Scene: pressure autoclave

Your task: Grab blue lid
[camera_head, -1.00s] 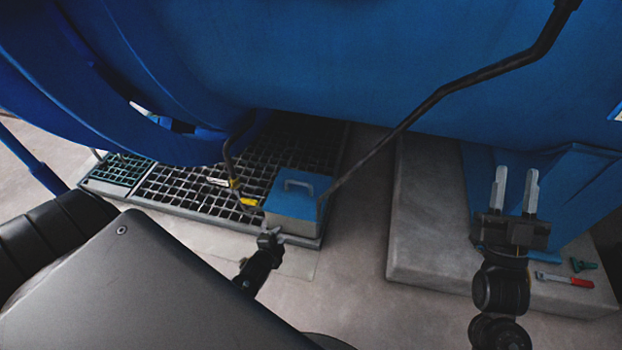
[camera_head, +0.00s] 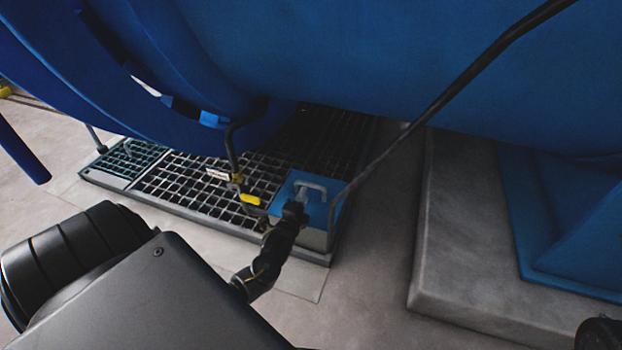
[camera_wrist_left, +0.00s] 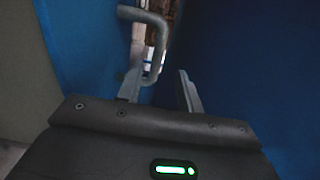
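The blue lid (camera_head: 318,209) lies flat on a grey metal box standing on the floor grating. A pale bent handle (camera_head: 316,186) rises from its top. My left gripper (camera_head: 298,199) is over the near left part of the lid, close to the handle. In the left wrist view, my left gripper (camera_wrist_left: 160,66) has its two fingers apart, and the handle (camera_wrist_left: 157,35) reaches down between or just in front of them; contact cannot be told. Part of the lid is hidden behind my gripper.
A large blue vessel (camera_head: 360,60) hangs over the grating (camera_head: 205,185). A thin dark pipe (camera_head: 430,100) slopes down close to the box's right side. A valve with a yellow handle (camera_head: 249,199) is left of the lid. A concrete plinth (camera_head: 465,250) stands to the right.

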